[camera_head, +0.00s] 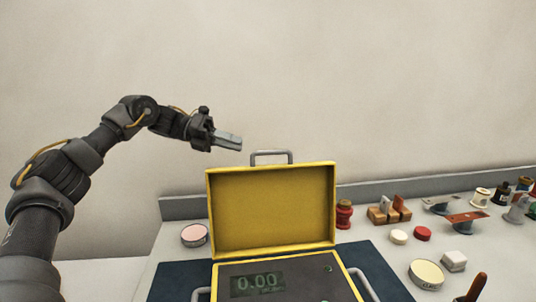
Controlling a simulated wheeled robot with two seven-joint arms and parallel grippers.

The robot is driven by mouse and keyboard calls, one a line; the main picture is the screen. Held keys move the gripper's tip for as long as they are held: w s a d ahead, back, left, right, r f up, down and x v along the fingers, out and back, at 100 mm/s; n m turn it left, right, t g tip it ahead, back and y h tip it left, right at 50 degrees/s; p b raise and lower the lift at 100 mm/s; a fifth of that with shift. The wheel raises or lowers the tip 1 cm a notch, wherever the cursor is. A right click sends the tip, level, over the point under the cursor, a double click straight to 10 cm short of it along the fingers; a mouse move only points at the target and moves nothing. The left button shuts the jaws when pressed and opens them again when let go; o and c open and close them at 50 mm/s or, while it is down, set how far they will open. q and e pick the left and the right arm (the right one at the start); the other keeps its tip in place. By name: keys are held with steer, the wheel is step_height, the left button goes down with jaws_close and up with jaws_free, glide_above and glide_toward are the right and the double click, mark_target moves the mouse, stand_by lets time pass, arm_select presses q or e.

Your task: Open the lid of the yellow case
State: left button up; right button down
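The yellow case (345,262) stands on a dark blue mat in the lower middle. Its lid (271,208) is raised nearly upright, with the inside facing me. A grey handle (270,152) sits on the lid's top edge. The case base holds a dark panel with a display (257,283) reading 0.00. My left gripper (240,143) is in the air, up and left of the lid handle and apart from it. Its fingers lie close together in this view, and I cannot tell whether they are shut. Nothing shows in them. My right gripper is out of view.
A round pinkish tin (194,235) stands left of the case. To the right are a red bottle (344,214), a wooden block holder (389,213), a cream disc (427,273), a white block (454,261) and several small items. A grey ledge (420,186) runs behind.

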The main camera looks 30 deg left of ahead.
mark_target(270, 153)
arm_select(q)
steer(key=p+x, duration=0.1)
steer(key=x, duration=0.9)
steer(key=shift+d, duration=0.2)
jaws_close()
